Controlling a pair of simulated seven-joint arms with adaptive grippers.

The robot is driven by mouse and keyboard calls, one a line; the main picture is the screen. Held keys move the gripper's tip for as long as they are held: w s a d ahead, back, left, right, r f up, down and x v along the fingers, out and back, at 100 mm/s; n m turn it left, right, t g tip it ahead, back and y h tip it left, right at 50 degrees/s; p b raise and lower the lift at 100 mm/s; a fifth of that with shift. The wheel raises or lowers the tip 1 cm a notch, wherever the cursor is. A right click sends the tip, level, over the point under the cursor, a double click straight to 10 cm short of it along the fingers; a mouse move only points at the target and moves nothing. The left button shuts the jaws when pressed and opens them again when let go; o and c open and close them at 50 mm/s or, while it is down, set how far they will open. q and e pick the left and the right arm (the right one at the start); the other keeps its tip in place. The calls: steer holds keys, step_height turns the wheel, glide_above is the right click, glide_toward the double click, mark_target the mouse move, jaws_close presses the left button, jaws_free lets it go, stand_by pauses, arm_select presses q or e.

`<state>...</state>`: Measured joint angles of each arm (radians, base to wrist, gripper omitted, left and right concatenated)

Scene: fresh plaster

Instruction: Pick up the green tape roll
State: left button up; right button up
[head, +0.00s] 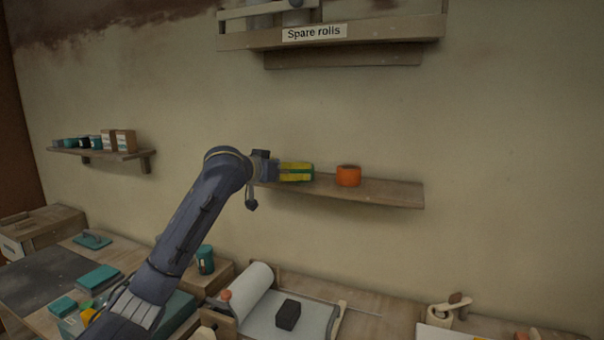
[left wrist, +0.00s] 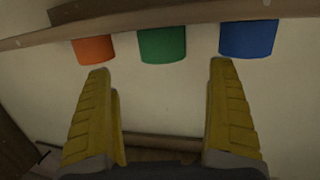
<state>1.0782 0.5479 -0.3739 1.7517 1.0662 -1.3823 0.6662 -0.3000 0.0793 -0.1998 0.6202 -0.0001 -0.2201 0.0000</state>
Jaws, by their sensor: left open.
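The green tape roll (left wrist: 162,45) stands on the wall shelf (head: 400,193), between an orange roll (left wrist: 93,50) and a blue roll (left wrist: 248,39) in the left wrist view, which shows the shelf upside down. My left gripper (left wrist: 160,67) is open and empty, its yellow fingers pointing at the rolls with the green one lined up between them. The fingertips look just short of the rolls. In the head view my left gripper (head: 297,172) is at the shelf; some green shows between its fingers, and the blue roll is hidden. My right gripper is not in view.
The orange roll (head: 348,176) stands close to the right of my fingers in the head view. A higher shelf labelled "Spare rolls" (head: 314,33) is above. A smaller shelf (head: 100,152) with jars and boxes is at left. A cluttered workbench (head: 370,325) lies below.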

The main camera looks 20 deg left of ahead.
mark_target(302, 172)
arm_select(q)
steer(key=shift+a+f+x, duration=0.1)
steer(key=shift+a+x, duration=0.05)
steer(key=shift+x, duration=2)
steer(key=shift+a+f+x, duration=0.1)
steer(key=shift+x, duration=2)
steer(key=c, duration=1.2)
steer(key=shift+c, duration=0.4)
steer(key=shift+r, duration=0.1)
